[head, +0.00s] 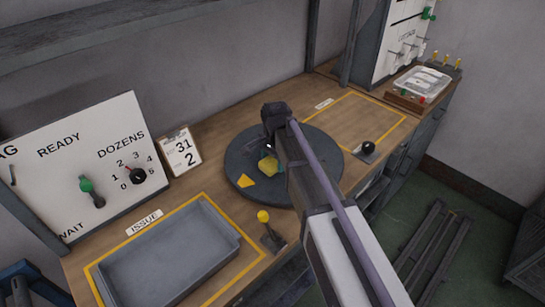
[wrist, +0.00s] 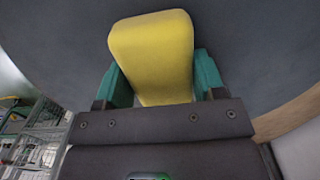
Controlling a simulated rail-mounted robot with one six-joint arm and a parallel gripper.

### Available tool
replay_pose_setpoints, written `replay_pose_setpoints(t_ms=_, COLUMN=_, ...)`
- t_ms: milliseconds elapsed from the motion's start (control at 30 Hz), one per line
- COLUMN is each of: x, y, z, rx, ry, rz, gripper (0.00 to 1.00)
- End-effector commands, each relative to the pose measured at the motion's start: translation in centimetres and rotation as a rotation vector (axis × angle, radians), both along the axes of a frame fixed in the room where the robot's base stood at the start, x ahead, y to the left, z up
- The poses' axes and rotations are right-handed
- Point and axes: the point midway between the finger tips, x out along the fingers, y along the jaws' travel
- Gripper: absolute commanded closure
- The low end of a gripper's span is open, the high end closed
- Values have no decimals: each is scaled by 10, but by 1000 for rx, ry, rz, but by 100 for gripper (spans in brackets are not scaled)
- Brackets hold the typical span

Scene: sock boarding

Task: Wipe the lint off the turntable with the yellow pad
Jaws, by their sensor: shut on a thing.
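The yellow pad (wrist: 152,50) fills the middle of the wrist view. My gripper (wrist: 160,80) is shut on it, with a green finger on each side. In the head view my gripper (head: 272,155) is over the dark round turntable (head: 240,155), and the pad (head: 267,165) shows under it, partly hidden by my arm. Whether the pad touches the surface cannot be told. A flat yellow triangular mark (head: 246,181) shows near the turntable's front left edge. I cannot make out any lint.
A grey tray (head: 170,260) lies in the yellow ISSUE outline at front left. A yellow-knobbed lever (head: 264,217) and a black-knobbed lever (head: 368,148) stand near the turntable. A calendar (head: 180,151) and a dial board (head: 85,170) stand behind. The outlined area (head: 365,120) at right is empty.

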Motion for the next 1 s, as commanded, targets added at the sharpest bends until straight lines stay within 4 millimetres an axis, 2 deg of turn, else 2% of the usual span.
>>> replay_pose_setpoints(t_ms=67, x=-6, y=-5, z=-2, rx=-2, ry=2, rz=-1, gripper=55)
replay_pose_setpoints(t_ms=233, x=-4, y=-7, z=-2, rx=-3, ry=3, rz=-1, gripper=55)
replay_pose_setpoints(t_ms=500, x=15, y=-27, z=0, rx=-3, ry=2, rz=-3, gripper=56)
replay_pose_setpoints(t_ms=767, x=19, y=-32, z=0, rx=-3, ry=2, rz=-1, gripper=56)
replay_pose_setpoints(t_ms=1000, x=35, y=-50, z=-2, rx=-3, ry=2, rz=-3, gripper=56)
